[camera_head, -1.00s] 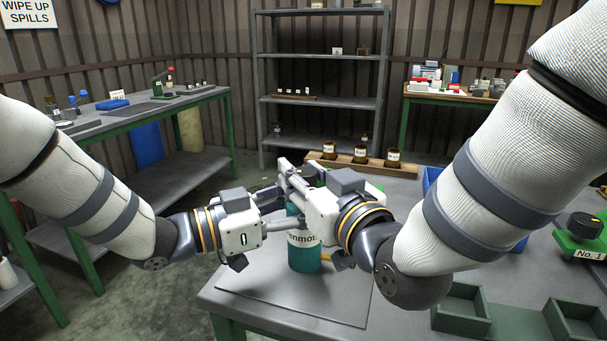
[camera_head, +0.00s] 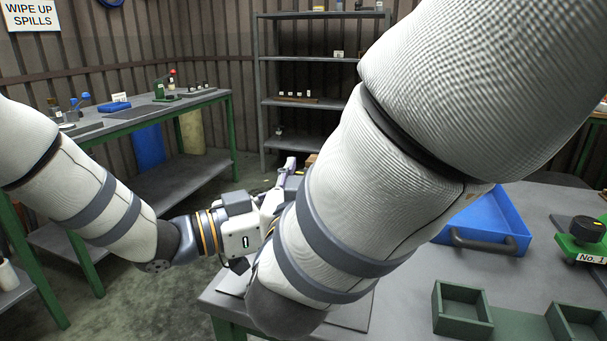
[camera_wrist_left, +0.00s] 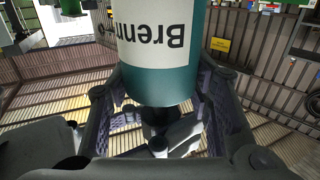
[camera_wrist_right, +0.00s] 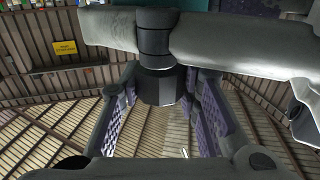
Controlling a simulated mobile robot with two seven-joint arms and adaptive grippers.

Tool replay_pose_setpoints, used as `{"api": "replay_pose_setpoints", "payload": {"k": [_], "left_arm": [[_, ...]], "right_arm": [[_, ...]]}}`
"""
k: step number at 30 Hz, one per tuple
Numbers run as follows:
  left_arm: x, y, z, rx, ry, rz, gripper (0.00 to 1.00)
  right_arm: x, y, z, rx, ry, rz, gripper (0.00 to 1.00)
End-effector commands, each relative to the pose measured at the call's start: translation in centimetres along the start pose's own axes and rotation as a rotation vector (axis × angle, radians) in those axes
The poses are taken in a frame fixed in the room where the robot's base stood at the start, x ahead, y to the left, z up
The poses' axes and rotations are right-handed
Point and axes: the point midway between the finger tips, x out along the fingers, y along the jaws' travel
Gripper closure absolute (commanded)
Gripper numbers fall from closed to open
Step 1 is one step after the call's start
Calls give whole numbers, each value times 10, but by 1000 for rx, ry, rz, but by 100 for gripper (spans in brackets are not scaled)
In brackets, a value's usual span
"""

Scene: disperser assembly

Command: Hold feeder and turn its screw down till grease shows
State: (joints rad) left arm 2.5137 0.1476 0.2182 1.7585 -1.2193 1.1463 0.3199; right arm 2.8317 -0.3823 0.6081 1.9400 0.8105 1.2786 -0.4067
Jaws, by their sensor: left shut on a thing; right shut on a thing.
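The feeder (camera_wrist_left: 155,50), a teal and white cylinder with a "Bren..." label, shows upside down in the left wrist view. My left gripper (camera_wrist_left: 160,98) is shut around it, one finger on each side. Beyond the feeder's end is a dark knob with grey arms (camera_wrist_left: 158,146). In the head view my right arm hides the feeder and most of the grip. I see no grease.
The grey table (camera_head: 540,205) holds a blue tray (camera_head: 490,220), green open boxes (camera_head: 462,312) and a green device marked "No. 1" (camera_head: 583,240) on the right. A green-legged bench (camera_head: 190,100) stands at the left and a metal shelf (camera_head: 320,60) at the back.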

Motion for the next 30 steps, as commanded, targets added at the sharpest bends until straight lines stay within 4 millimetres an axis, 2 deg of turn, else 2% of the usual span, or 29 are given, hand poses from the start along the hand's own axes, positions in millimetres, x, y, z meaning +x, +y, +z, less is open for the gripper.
{"api": "replay_pose_setpoints", "payload": {"k": [1,11,12,14,30], "left_arm": [[0,2,2,-1,-5,6,100],[0,2,2,-2,-5,6,100],[0,2,2,-2,-5,6,100],[0,2,2,-2,-5,5,100],[0,1,2,-3,-3,1,100]], "right_arm": [[1,0,-5,0,14,4,98],[1,0,-5,-2,15,6,98],[1,0,-5,-2,15,6,63],[1,0,-5,-2,13,5,49],[1,1,-2,-3,6,-27,48]]}}
